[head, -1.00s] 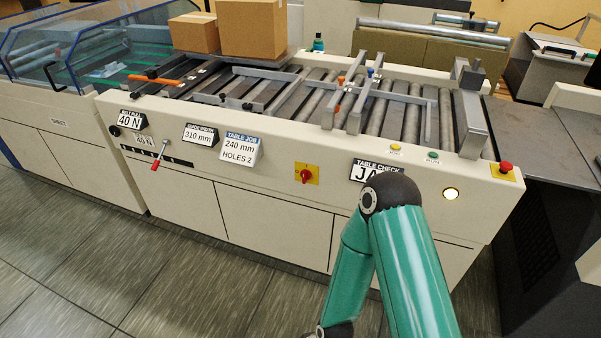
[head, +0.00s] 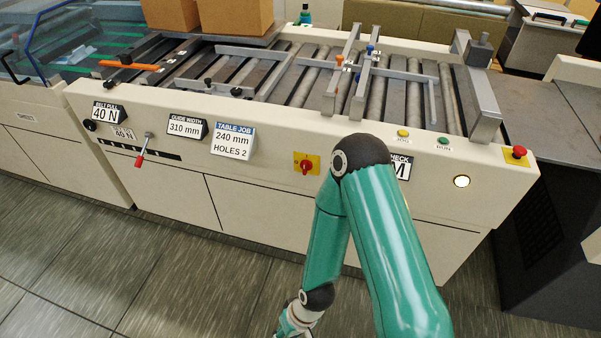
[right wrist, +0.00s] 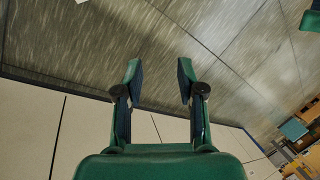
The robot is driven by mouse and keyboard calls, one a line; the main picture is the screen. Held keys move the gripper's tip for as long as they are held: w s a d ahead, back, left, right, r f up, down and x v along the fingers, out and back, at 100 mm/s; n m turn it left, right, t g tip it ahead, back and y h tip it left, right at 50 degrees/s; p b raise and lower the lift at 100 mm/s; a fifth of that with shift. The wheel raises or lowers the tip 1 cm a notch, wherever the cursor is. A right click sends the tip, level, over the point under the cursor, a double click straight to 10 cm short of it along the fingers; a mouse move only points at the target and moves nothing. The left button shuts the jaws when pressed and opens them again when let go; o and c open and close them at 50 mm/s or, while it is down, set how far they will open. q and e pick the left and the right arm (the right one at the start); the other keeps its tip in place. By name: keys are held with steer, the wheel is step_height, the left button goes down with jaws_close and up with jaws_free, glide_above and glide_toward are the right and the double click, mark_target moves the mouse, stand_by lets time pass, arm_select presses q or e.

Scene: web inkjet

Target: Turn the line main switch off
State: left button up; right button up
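The line main switch looks to be the red rotary knob on a yellow plate (head: 306,164), on the front panel of the cream machine (head: 260,190). In the head view my right arm stands just right of it, its elbow close to the plate, and hides part of the table check sign (head: 401,168). The knob's exact setting is too small to tell. My right gripper (right wrist: 158,80) shows in the right wrist view, open and empty, with floor beyond its fingers and cream panels below. The switch is not in that view. My left gripper is not in view.
A red-handled lever (head: 140,158) sticks out at the panel's left. Floor in front is clear.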

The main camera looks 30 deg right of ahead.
steer(key=w+d+f+t+h+b, duration=0.1)
steer(key=w+d+f+t+b, duration=0.15)
steer(key=w, duration=0.25)
steer(key=w+d+f+t+h+b, duration=0.1)
steer(key=w+b, duration=0.2)
steer(key=w, duration=0.2)
steer(key=m+t+h+b, duration=0.8)
steer(key=h+b, duration=0.8)
steer(key=b, duration=0.2)
glide_toward(304, 170)
steer(key=x, duration=0.8)
steer(key=shift+w+d+r, duration=0.15)
steer(key=shift+w+d, duration=0.05)
steer(key=shift+d, duration=0.1)
